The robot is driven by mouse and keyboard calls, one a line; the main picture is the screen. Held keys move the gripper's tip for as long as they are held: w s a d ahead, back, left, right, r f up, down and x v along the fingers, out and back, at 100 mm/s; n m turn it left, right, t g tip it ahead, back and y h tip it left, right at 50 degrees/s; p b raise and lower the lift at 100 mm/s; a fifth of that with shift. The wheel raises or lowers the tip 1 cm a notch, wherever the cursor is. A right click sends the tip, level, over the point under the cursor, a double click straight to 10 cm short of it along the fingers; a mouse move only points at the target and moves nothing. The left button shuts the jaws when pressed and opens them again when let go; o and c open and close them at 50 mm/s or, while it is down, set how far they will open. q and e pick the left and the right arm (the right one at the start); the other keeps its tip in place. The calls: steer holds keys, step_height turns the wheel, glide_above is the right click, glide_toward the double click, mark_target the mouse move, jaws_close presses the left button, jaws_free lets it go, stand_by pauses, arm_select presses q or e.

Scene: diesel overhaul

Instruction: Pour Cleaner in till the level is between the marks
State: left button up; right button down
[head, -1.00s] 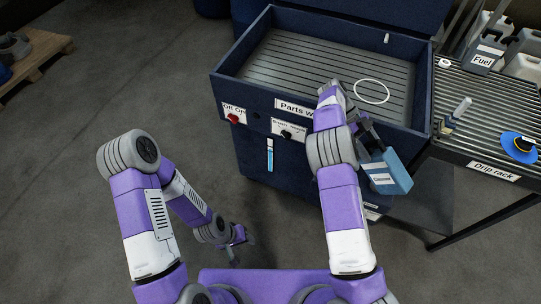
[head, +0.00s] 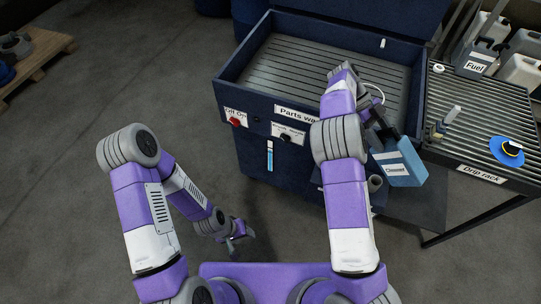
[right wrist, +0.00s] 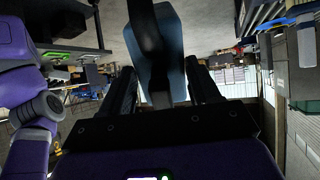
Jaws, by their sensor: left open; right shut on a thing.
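The blue Cleaner container (head: 407,165), with a white label, is held at the right front of the parts washer (head: 255,135), tilted. My right gripper (head: 388,135) is shut on its dark handle; in the right wrist view the container (right wrist: 170,62) sits between the fingers. The washer's level gauge (head: 270,156) on the front shows blue in its lower part and white above; its marks are too small to read. A white ring (head: 379,92) on the washer's slatted top is mostly hidden by my right arm. My left gripper (head: 238,230) is open and empty, low over the floor.
A red switch (head: 235,122) and a black knob (head: 285,138) are on the washer front. A Fuel can (head: 477,62) stands behind.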

steer(key=shift+d+r, duration=0.1)
steer(key=shift+r, duration=0.15)
steer(key=b, duration=0.1)
steer(key=s+f+t+y+b, duration=0.1)
steer(key=b, duration=0.1)
steer(key=shift+d+f+t+y, duration=0.25)
steer(key=shift+d+t+y, duration=0.05)
steer(key=shift+d, duration=0.1)
steer(key=shift+s+d+f+t+y+b, duration=0.2)
steer(key=shift+d+f+t+y+b, duration=0.1)
steer(key=shift+t+y+b, duration=0.45)
steer(key=f+t+y+b, duration=0.1)
steer(key=b, duration=0.1)
steer(key=f+t+y+b, duration=0.1)
steer(key=b, duration=0.1)
steer(key=shift+s+d, duration=0.4)
steer(key=f+t+y+b, duration=0.2)
steer(key=b, duration=0.1)
steer(key=shift+s+d+f+t+y, duration=0.15)
steer(key=shift+d+f+t+y, duration=0.05)
steer(key=shift+t+y, duration=0.05)
steer(key=shift+f+b, duration=0.1)
steer(key=shift+b, duration=0.35)
steer(key=shift+a+t+y, duration=0.1)
steer(key=shift+t+y, duration=0.2)
